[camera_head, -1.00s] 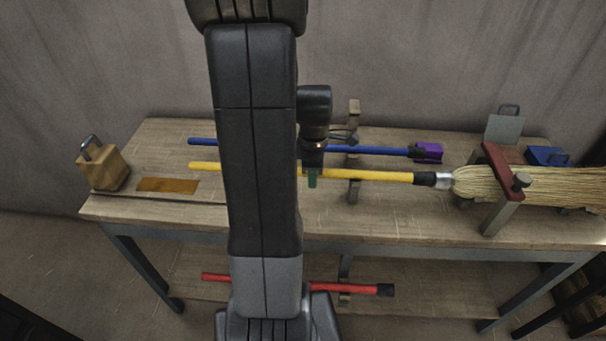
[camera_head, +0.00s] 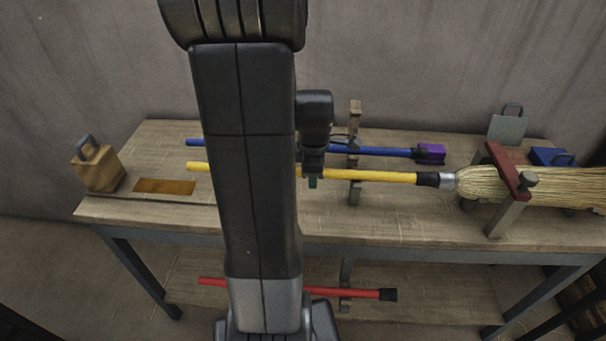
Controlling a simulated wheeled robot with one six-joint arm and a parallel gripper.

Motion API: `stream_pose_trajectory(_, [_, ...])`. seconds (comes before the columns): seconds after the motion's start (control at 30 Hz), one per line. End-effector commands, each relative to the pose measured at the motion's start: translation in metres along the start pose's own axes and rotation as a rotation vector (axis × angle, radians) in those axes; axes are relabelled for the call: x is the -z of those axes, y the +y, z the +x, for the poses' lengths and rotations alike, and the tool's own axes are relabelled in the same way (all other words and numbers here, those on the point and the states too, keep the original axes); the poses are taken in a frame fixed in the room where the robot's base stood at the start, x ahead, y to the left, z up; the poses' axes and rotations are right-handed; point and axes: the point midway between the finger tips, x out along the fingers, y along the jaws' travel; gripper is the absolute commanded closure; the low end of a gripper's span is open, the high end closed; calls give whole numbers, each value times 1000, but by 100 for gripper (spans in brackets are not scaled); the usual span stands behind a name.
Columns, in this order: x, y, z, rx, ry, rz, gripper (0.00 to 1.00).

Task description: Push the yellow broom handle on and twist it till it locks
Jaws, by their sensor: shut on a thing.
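The yellow broom handle (camera_head: 385,176) lies level across the bench, its left end free and its middle partly hidden by my arm. Its black right end (camera_head: 427,179) meets the silver socket (camera_head: 447,181) of the straw broom head (camera_head: 480,184); how deep it sits I cannot tell. The broom head is held in a red-topped clamp (camera_head: 509,170).
A blue handle with a purple end (camera_head: 430,153) lies behind, by an upright wooden support (camera_head: 355,110). A red handle (camera_head: 360,293) is on the lower shelf. A wooden block with a grip (camera_head: 97,168) stands at left; a blue dustpan-like thing (camera_head: 552,157) lies at right.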

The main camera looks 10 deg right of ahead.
Motion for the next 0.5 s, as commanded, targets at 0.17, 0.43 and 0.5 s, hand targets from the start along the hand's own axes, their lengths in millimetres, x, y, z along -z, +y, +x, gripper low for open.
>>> stream_pose_trajectory(0.17, [-1,-2,1,4,-1,1,98])
stream_pose_trajectory(0.43, [-1,-2,2,-10,-2,1,98])
stream_pose_trajectory(0.5, [-1,-2,2,-22,-2,1,98])
